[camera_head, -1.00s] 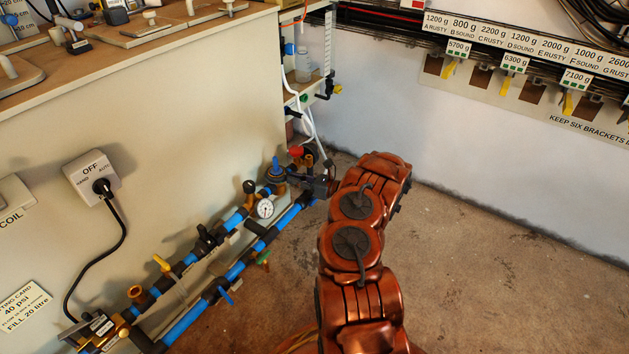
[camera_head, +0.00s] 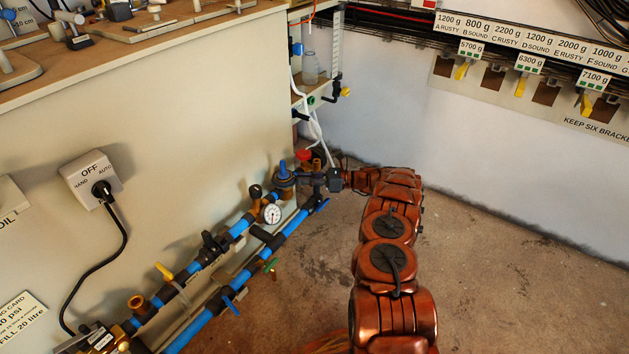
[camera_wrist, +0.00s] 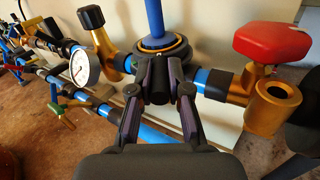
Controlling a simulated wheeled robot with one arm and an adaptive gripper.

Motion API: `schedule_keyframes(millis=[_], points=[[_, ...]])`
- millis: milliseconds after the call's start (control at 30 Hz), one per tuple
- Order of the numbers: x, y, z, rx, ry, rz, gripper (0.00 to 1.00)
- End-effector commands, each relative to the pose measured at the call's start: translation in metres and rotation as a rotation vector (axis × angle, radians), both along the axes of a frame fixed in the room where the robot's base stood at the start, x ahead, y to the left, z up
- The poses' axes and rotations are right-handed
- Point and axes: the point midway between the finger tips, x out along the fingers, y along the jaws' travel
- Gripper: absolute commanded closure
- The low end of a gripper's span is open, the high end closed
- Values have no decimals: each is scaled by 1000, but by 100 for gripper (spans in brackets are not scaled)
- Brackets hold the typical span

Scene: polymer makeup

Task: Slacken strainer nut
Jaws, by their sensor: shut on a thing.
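In the wrist view, my gripper (camera_wrist: 160,85) is shut on a dark fitting at the front of the strainer, in the pipe line. The fingers hide most of what they hold; I take it to be the strainer nut. Just beyond the fingertips is a dark round cap with a gold ring (camera_wrist: 180,50) and a blue upright stem (camera_wrist: 154,17). In the head view, my gripper (camera_head: 332,180) reaches the pipework from the right, beside the blue-topped fitting (camera_head: 284,178). The nut cannot be made out there.
A pressure gauge (camera_wrist: 80,67) and a brass valve with a red knob (camera_wrist: 272,42) flank my gripper closely. Blue pipes (camera_head: 230,278) run along the bench panel (camera_head: 180,130). The floor (camera_head: 490,270) to the right is clear.

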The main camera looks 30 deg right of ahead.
Motion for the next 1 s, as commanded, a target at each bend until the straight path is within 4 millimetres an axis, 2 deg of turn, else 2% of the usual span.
schedule_keyframes(millis=[233,700,733,933,1000], points=[[5,9,-1,-1,-1,36,100],[7,12,1,0,-1,44,100],[7,12,1,0,-1,44,81],[6,11,1,0,-1,43,60],[6,11,0,0,-1,43,58]])
